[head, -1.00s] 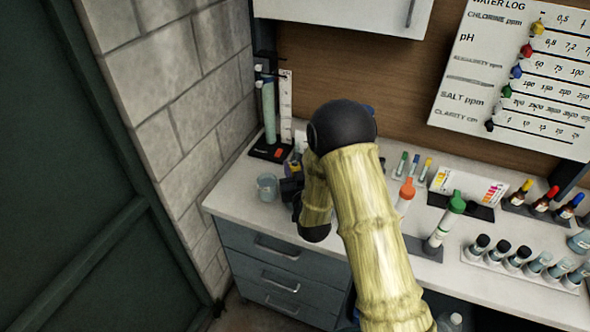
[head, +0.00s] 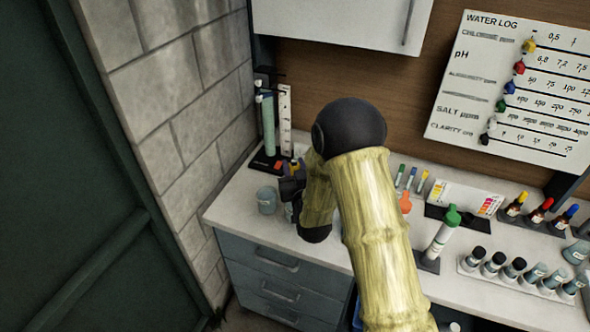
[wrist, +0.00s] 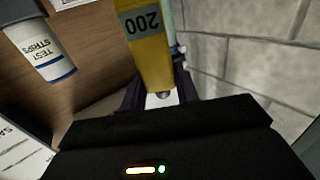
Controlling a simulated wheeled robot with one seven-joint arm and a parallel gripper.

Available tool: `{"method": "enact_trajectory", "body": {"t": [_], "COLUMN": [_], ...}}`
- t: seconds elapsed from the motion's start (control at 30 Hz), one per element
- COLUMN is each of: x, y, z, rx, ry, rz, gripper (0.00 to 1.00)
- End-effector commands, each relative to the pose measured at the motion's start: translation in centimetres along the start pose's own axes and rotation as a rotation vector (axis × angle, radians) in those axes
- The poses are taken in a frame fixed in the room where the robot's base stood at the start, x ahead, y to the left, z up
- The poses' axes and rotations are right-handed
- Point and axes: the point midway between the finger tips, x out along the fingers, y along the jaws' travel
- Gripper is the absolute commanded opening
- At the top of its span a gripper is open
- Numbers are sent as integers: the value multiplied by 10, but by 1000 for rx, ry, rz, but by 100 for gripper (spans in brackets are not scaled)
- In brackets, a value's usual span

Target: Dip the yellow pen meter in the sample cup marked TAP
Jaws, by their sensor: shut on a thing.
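The yellow pen meter (wrist: 150,50) fills the upper middle of the wrist view, its grey display reading an upside-down 200. My gripper (wrist: 160,97) is shut on it. In the head view my gripper (head: 291,186) is partly hidden by my arm, and only a small yellow-orange bit of the meter (head: 297,168) shows. A clear sample cup (head: 267,200) stands on the counter just left of my gripper, apart from it. I cannot read any marking on it. Whatever stands behind my arm is hidden, so I cannot tell which cup is TAP.
A dark stand with a pale green tube (head: 268,122) stands behind the cup by the block wall. A test strips bottle (wrist: 45,55) shows in the wrist view. Racks of small bottles (head: 520,270) fill the counter's right. A wall cabinet (head: 340,22) hangs above.

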Motion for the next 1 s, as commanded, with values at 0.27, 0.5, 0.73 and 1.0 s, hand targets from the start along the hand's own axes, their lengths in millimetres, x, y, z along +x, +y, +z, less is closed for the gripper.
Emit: {"method": "enact_trajectory", "body": {"t": [0.27, 0.5, 0.73, 1.0], "x": [0, 0, 0, 0], "y": [1, 1, 1, 1], "z": [-18, -27, -26, -26], "rx": [0, 0, 0, 0], "ry": [1, 0, 0, 0], "rz": [1, 2, 2, 2], "gripper": [7, 7, 7, 7]}}
